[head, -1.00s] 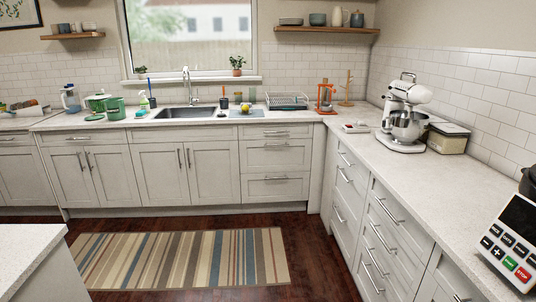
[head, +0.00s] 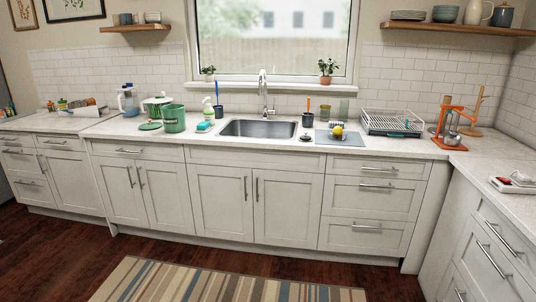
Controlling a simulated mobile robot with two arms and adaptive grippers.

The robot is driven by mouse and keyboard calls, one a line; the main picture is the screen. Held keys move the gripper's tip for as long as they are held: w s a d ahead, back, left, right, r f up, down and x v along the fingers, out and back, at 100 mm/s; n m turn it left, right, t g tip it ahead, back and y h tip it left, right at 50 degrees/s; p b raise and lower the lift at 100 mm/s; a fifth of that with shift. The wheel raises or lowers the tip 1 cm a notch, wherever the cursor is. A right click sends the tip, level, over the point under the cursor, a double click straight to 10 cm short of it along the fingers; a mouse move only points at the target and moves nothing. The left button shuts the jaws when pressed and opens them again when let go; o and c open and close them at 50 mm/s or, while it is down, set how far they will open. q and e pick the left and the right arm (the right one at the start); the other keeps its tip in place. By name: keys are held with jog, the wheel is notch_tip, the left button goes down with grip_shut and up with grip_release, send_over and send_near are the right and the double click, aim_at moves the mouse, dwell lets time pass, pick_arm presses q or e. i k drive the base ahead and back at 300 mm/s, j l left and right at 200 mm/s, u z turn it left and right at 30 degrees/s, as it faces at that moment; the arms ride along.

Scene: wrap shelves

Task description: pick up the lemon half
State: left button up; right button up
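A small yellow thing, which looks like the lemon (head: 338,131), lies on a grey mat (head: 350,141) on the counter, right of the sink. It is too small to tell whether it is a half. A dark item beside it is not clear. Neither of my grippers shows in the head view.
The sink (head: 262,129) is left of the mat, and a dish rack (head: 392,123) is to its right. An orange stand (head: 447,125) is farther right. Green pots (head: 173,119) stand left of the sink. A striped rug (head: 215,284) lies on the open floor before the cabinets.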

aim_at(337, 130)
jog(key=i, duration=1.95)
